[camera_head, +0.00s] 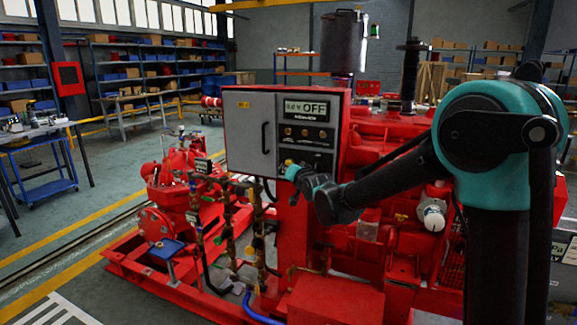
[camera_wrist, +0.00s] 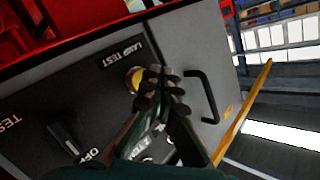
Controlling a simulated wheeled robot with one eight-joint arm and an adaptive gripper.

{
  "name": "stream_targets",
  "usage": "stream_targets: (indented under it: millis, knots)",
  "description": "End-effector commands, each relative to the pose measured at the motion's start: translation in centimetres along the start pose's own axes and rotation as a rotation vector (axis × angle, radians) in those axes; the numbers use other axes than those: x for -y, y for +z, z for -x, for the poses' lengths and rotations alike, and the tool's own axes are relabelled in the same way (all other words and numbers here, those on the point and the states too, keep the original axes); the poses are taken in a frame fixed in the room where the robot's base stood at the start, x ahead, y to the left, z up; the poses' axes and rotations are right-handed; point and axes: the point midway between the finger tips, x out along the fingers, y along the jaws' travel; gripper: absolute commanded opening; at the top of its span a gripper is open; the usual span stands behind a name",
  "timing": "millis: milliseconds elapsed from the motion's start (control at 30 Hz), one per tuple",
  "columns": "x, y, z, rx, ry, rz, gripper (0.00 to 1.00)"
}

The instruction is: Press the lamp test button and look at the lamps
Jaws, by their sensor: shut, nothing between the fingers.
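The red and grey control cabinet (camera_head: 250,102) stands on the pumpset, with a dark panel on its right. In the wrist view the LAMP TEST label (camera_wrist: 122,54) sits beside a yellowish round button (camera_wrist: 133,75), partly hidden by my fingers. My gripper (camera_wrist: 159,78) is shut and empty, its fingertips over or right beside the button; I cannot tell whether they touch it. In the head view my gripper (camera_head: 290,167) is at the panel's lower left. Small amber round lamps (camera_head: 305,133) lie in a row under the OFF display (camera_head: 306,108); I cannot tell if they are lit.
A black door handle (camera_wrist: 201,94) stands out close to my fingers in the wrist view. A dark rotary switch (camera_wrist: 68,140) is at the lower left. Red pump pipework (camera_head: 185,185) fills the space left of the cabinet.

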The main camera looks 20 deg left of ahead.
Motion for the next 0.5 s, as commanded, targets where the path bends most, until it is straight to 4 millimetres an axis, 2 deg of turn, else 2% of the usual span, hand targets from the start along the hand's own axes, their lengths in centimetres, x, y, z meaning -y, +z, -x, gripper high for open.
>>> stream_targets:
  millis: [500]
  knots:
    - [2.2, 2.2, 3.0, 0.0, -0.001, 0.002, 0.0]
